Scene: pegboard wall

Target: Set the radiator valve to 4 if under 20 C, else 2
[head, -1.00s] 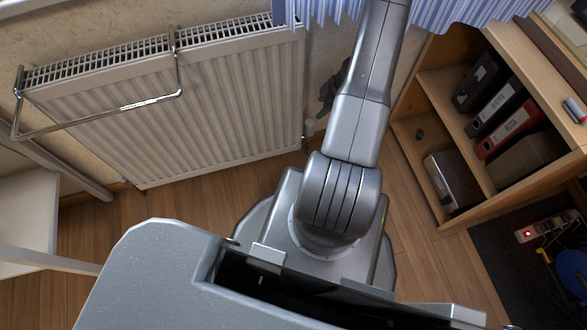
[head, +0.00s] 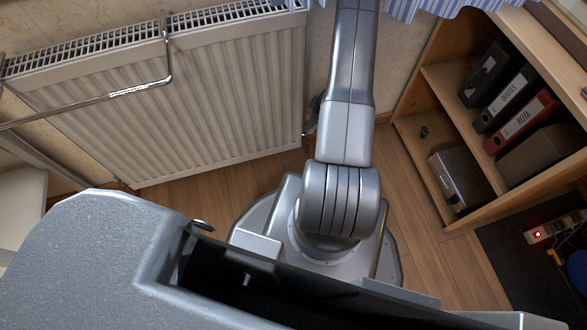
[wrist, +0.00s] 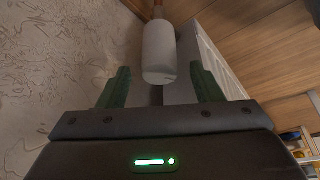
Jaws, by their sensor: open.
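The radiator (head: 200,90) is a white ribbed panel on the wall at the upper left of the head view. In the wrist view, a pale cylindrical valve head (wrist: 159,52) lies ahead between my fingers, with a copper-coloured pipe beyond it. My gripper (wrist: 159,70) is open, with one green finger on each side of the valve head. Gaps show at both sides, and I see no contact. No number on the valve is readable. In the head view, my arm hides most of my gripper and the valve. No temperature reading is visible.
A chrome rail (head: 95,97) stands out from the radiator's front. A wooden shelf unit (head: 437,165) with several binders is at the right, near a power strip (head: 556,227) with a red light. Striped curtain cloth (head: 425,8) hangs above. Wood floor lies between radiator and shelves.

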